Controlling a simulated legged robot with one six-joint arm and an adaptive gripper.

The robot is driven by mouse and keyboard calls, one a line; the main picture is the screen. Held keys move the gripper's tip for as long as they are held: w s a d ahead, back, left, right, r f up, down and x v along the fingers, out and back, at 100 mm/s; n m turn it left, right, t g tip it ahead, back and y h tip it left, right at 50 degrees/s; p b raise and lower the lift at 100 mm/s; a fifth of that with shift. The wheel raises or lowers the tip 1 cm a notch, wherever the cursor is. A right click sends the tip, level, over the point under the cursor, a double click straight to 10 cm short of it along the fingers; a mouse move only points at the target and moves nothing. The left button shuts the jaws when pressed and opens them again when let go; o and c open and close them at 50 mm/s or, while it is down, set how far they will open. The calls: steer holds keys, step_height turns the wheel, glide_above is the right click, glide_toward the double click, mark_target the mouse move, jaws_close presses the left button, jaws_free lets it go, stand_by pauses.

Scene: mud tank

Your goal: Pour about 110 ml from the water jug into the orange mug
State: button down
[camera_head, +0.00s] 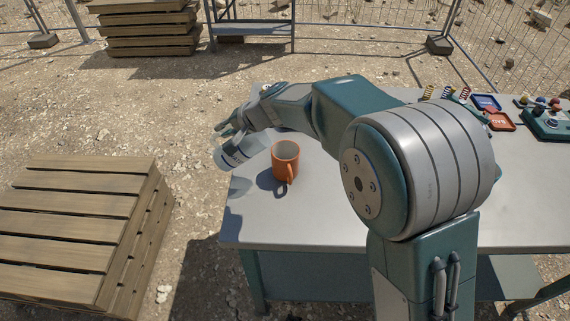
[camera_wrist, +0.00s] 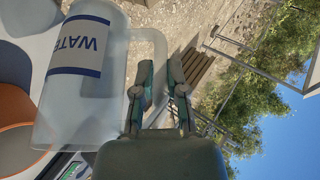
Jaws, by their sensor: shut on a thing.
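The orange mug (camera_head: 286,165) stands upright on the grey table, its handle facing the front; part of it shows at the left edge of the wrist view (camera_wrist: 12,104). The water jug (camera_wrist: 112,85) is translucent, with a white, blue-edged label reading "WATE". My gripper (camera_wrist: 162,72) is shut on the jug's handle side. In the head view the jug (camera_head: 240,153) is held tilted above the table's left end, just left of the mug and apart from it. I see no stream of water. The water level in the jug and the mug's contents cannot be made out.
The table (camera_head: 300,221) is clear in front of the mug. Blue and red trays (camera_head: 499,121) and a green control box (camera_head: 548,124) sit at its far right. A wooden pallet stack (camera_head: 75,225) stands on the ground to the left. Wire fencing (camera_head: 350,45) runs behind.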

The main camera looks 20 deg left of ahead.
mark_target(213, 142)
steer(key=shift+s+a+f+n+t+h+b, duration=0.15)
steer(key=shift+a+f+h+b, duration=0.15)
steer(key=shift+f+h, duration=0.3)
steer(key=shift+s+a+f+n+t+h+b, duration=0.1)
steer(key=shift+a+f+t+h+b, duration=0.15)
steer(key=shift+f+h, duration=0.35)
steer(key=shift+s+a+f+n+t+h+b, duration=0.15)
steer(key=shift+a+f+h+b, duration=0.2)
steer(key=shift+f+h, duration=0.25)
steer(key=shift+s+a+f+h+b, duration=0.15)
steer(key=shift+a+f+h+b, duration=0.05)
steer(key=shift+a+h+b, duration=0.2)
steer(key=shift+s+a+f+h+b, duration=0.2)
steer(key=shift+a+h, duration=0.1)
steer(key=shift+a, duration=0.15)
steer(key=shift+s+a+f+n+t+h+b, duration=0.2)
steer(key=shift+a+f+t+h+b, duration=0.25)
steer(key=shift+f+h, duration=0.3)
steer(key=shift+s+a+f+n+t+h+b, duration=0.1)
steer(key=shift+a+f+n+t+h+b, duration=0.2)
steer(key=shift+a+f+h+b, duration=0.45)
steer(key=shift+s+a+f+n+t+h+b, duration=0.1)
steer(key=shift+a+f+n+t+h+b, duration=0.25)
steer(key=shift+h, duration=0.65)
steer(key=shift+f, duration=0.1)
